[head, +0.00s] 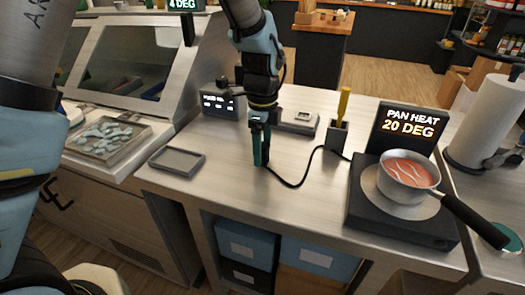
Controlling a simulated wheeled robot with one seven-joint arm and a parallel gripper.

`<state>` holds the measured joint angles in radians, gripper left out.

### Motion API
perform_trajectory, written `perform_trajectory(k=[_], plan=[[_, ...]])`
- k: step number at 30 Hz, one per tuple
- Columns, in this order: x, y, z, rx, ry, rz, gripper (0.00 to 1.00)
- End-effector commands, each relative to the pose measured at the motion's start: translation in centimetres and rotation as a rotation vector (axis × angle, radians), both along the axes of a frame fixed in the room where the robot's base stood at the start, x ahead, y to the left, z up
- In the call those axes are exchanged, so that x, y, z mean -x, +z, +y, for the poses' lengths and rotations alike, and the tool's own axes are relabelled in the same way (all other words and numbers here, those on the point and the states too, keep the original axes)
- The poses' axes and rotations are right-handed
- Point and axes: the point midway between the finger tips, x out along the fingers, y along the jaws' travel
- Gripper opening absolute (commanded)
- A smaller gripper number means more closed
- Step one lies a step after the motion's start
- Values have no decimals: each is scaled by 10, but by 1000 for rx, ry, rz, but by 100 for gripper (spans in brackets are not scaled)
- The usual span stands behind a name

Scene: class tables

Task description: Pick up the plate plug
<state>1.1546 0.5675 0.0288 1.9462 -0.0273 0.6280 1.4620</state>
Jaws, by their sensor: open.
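My gripper (261,161) points down over the middle of the steel table, its dark and teal fingers low near the tabletop. A black cable (297,186) runs from the hot plate (362,222) across the table and ends at my fingertips. The plate plug itself is not clearly visible; the fingers hide the cable's end. My gripper is open, and I cannot tell whether the plug lies between the fingers. The hot plate carries a pot (408,178) of reddish food, its black handle to the lower right.
A small grey tray (177,161) lies left of my gripper. A black holder (337,137) with a yellow-handled tool stands to the right, near the "PAN HEAT 20 DEG" display (408,126). A dark display box (222,102) stands behind. The table's front middle is clear.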

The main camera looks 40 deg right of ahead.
Motion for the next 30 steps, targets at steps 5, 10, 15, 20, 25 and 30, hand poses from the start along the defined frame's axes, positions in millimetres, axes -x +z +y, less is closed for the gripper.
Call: perform_trajectory(k=[5,10,15,20,25,30], plan=[[0,0,0,0,0,0,69],[0,0,0,0,0,0,50],[0,0,0,0,0,0,31],[0,0,0,0,0,0,13],[0,0,0,0,0,0,0],[0,1,0,0,0,0,0]])
